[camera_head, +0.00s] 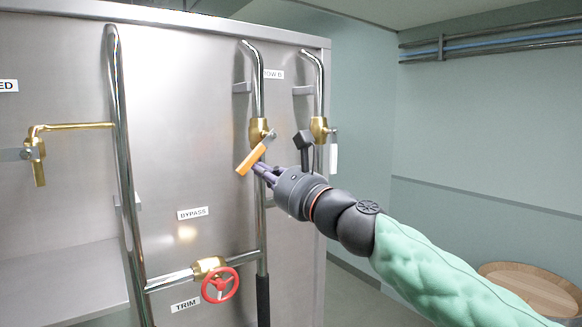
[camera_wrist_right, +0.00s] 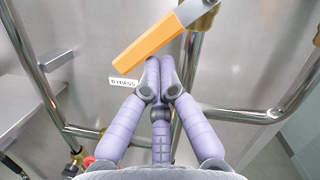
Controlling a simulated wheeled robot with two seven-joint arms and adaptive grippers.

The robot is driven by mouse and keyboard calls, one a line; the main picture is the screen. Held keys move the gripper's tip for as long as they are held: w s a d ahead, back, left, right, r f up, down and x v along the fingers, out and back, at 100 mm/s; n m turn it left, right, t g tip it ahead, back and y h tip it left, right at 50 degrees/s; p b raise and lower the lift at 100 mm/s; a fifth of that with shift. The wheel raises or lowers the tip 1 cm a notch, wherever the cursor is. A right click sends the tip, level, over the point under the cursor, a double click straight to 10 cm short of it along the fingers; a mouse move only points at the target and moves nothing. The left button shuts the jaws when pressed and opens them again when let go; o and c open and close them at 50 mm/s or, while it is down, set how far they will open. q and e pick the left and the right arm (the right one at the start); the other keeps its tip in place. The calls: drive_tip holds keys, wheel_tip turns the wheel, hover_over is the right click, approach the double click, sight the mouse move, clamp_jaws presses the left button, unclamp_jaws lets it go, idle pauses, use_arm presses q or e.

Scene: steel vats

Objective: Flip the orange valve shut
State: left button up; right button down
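The orange valve handle (camera_head: 252,158) hangs on a slant from a brass valve body (camera_head: 258,130) on a vertical steel pipe, its free end down and to the left. In the right wrist view the orange handle (camera_wrist_right: 147,55) crosses just beyond my fingertips. My right gripper (camera_head: 262,168) is at the handle's lower right side, its purple fingers drawn together. In the wrist view the fingertips of the right gripper (camera_wrist_right: 160,68) meet with nothing seen between them; whether they touch the handle is unclear. My left gripper is not in view.
A red handwheel (camera_head: 220,285) sits low by the TRIM label (camera_head: 185,305). A brass fitting (camera_head: 38,150) is at left. A round wooden top (camera_head: 535,288) is at lower right.

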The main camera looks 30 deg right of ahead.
sight(248, 162)
drive_tip(key=m, duration=0.1)
drive_tip(key=a+r+m+h, duration=0.1)
drive_tip(key=m, duration=0.1)
drive_tip(key=a+m, duration=0.1)
drive_tip(key=shift+s+a+r+m+t, duration=0.1)
drive_tip(key=shift+a+r+m+t, duration=0.05)
drive_tip(key=shift+r+m+t, duration=0.2)
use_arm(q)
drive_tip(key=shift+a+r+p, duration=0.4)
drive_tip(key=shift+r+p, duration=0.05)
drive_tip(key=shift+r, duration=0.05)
use_arm(e)
drive_tip(key=shift+a+r+m+t+h, duration=0.1)
drive_tip(key=shift+a+r+m+h, duration=0.2)
drive_tip(key=shift+m, duration=0.5)
drive_tip(key=shift+a+r+m+t+h, duration=0.1)
drive_tip(key=shift+r+m+h, duration=0.15)
drive_tip(key=shift+m+h, duration=0.35)
drive_tip(key=shift+a+r+m+t+h, duration=0.1)
drive_tip(key=shift+a+r+m+h, duration=0.15)
drive_tip(key=shift+m, duration=0.7)
